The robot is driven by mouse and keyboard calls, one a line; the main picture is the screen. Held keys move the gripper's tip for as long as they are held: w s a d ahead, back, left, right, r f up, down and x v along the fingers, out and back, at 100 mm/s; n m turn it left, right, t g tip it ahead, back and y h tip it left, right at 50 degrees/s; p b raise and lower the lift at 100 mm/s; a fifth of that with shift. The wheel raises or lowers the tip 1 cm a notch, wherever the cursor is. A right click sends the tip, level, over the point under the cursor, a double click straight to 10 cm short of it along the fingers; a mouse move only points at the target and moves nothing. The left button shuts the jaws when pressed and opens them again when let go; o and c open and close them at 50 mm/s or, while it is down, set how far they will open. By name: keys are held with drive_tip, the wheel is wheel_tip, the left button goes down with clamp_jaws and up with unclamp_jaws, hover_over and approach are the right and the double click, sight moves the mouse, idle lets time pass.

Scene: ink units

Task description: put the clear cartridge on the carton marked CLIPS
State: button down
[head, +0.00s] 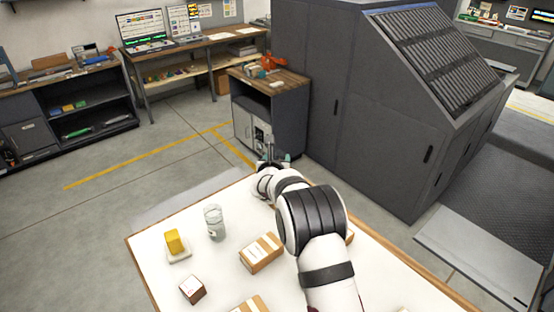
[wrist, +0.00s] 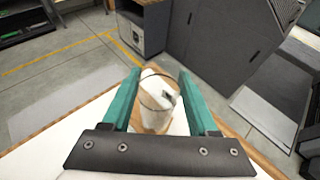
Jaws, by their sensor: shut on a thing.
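My gripper (wrist: 160,95) has two teal fingers and is shut on a see-through piece, which I take to be the clear cartridge (wrist: 157,98). The white table corner and its brown edge show bent through it, with a thin dark curved line across. In the head view my gripper (head: 272,162) is at the far table corner, mostly behind my arm, and the held piece cannot be made out there. A brown carton with a white label (head: 262,252) lies mid-table. Another carton (head: 250,305) is cut off at the bottom edge. I cannot read CLIPS on either.
A clear jar (head: 214,224) stands on the white table left of the middle carton. A small dark-sided box (head: 192,289) is nearer. Part of another carton (head: 350,237) shows behind my arm.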

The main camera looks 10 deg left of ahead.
drive_tip(key=shift+f, duration=0.2)
drive_tip(key=shift+c, duration=0.8)
unclamp_jaws()
